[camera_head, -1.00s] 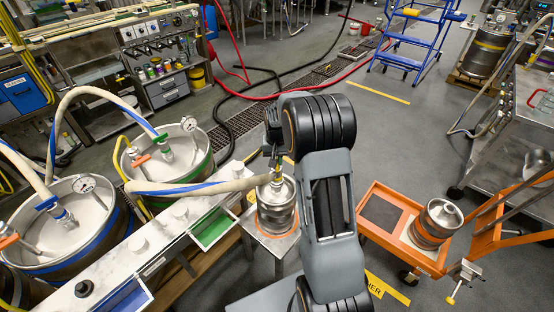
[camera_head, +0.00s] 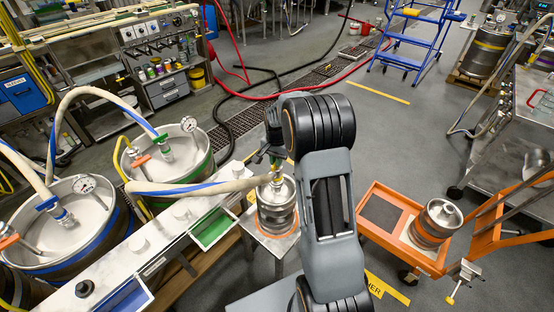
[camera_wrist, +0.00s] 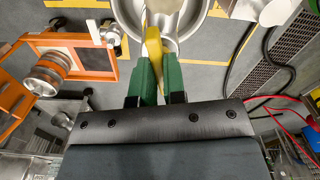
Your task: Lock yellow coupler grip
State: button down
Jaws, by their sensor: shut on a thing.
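The yellow coupler grip (camera_wrist: 154,48) stands between the two green fingers of my gripper (camera_wrist: 156,74) in the wrist view. The gripper is shut on it. Below the grip, the round silver keg top (camera_wrist: 196,22) shows. In the head view, the small silver keg (camera_head: 277,210) stands upright on a stand, with a hose (camera_head: 200,188) running to the coupler on its top. My gripper (camera_head: 275,160) is just above that coupler, and my arm partly hides the area. The lower part of the grip and the coupler's latch state are not clear.
Two large kegs (camera_head: 82,222) with hoses and gauges stand at the left, beside a long white counter (camera_head: 135,250). An orange cart (camera_head: 380,240) carrying a small keg (camera_head: 437,222) is at the right. Open grey floor lies behind my arm.

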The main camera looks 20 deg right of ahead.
jog(key=shift+m, duration=1.3)
jog(key=c, duration=1.2)
grip_release()
notch_tip(320, 180, up, 14)
jog(key=shift+f+p, duration=0.1)
jog(key=shift+p, duration=0.2)
